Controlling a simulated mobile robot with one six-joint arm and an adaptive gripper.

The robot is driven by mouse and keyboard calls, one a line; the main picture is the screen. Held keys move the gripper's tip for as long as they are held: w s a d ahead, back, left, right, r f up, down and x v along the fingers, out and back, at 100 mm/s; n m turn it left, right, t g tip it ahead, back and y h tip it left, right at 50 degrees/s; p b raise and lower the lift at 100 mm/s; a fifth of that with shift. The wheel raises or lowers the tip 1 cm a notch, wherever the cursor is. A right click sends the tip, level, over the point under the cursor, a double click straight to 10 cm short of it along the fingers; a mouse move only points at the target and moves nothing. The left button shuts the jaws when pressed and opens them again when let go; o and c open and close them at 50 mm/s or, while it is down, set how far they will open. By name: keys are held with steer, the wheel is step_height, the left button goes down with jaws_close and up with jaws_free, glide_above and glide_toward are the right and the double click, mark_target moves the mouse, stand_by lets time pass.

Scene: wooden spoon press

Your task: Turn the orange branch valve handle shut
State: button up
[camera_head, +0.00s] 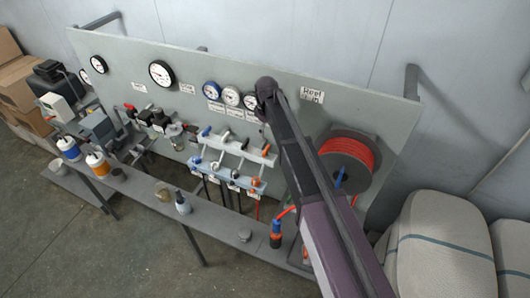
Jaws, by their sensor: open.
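An orange handle (266,149) is at the right end of the upper row, close to the left of my arm. My arm reaches up from the lower right to a dark joint in front of the panel, above and apart from both handles in the picture. The gripper fingers cannot be made out.
Gauges (161,73) line the panel (270,65). A red hose reel (347,160) is right of my arm. A narrow bench with bottles (183,203) runs in front. White sacks (440,245) stand at right.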

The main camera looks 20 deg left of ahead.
mark_target(266, 149)
steer(key=shift+f+b, duration=5)
steer(key=shift+f, duration=0.25)
steer(key=c, duration=0.8)
